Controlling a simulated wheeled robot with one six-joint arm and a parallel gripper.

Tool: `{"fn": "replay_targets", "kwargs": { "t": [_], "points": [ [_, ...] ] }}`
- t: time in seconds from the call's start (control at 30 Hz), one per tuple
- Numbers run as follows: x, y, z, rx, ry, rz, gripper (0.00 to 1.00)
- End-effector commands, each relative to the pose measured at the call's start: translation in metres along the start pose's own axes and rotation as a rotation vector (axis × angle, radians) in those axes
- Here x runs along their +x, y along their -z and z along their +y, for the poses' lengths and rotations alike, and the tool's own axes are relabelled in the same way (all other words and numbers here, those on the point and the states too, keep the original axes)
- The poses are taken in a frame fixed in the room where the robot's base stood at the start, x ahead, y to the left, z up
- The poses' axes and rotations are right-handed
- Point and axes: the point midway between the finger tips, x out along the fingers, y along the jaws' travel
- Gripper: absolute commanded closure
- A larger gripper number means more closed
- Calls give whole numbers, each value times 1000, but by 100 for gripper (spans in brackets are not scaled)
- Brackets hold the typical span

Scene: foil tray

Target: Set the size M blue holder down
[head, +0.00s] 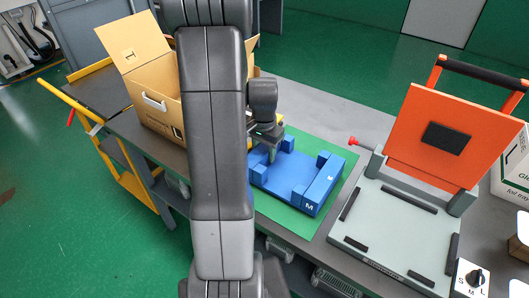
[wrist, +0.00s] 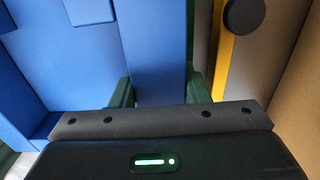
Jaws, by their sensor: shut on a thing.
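The blue holder (head: 278,180), marked M on its front corner, is over the green mat (head: 318,223) on the table. I cannot tell whether it rests on the mat or hangs just above it. My gripper (head: 272,152) is at the holder's back left part, partly hidden by my arm. In the wrist view my gripper (wrist: 160,92) is shut on a blue wall of the holder (wrist: 155,50), with one green finger on each side.
An open cardboard box (head: 158,90) stands left, behind my arm. The orange-lidded press (head: 395,225) with a red knob is right of the mat. A size dial (head: 472,278) is at the lower right. A yellow cart (head: 85,118) stands at the far left.

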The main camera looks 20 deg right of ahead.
Motion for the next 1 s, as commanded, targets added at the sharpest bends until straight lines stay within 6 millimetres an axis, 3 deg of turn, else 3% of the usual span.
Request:
{"fn": "replay_targets", "kwargs": {
  "t": [0.47,0.5,0.6,1.0],
  "points": [
    [12,0,0,-1,0,1,98],
    [11,0,0,0,0,0,52],
    [11,0,0,0,0,0,37],
    [2,1,0,0,2,3,37]
  ]
}}
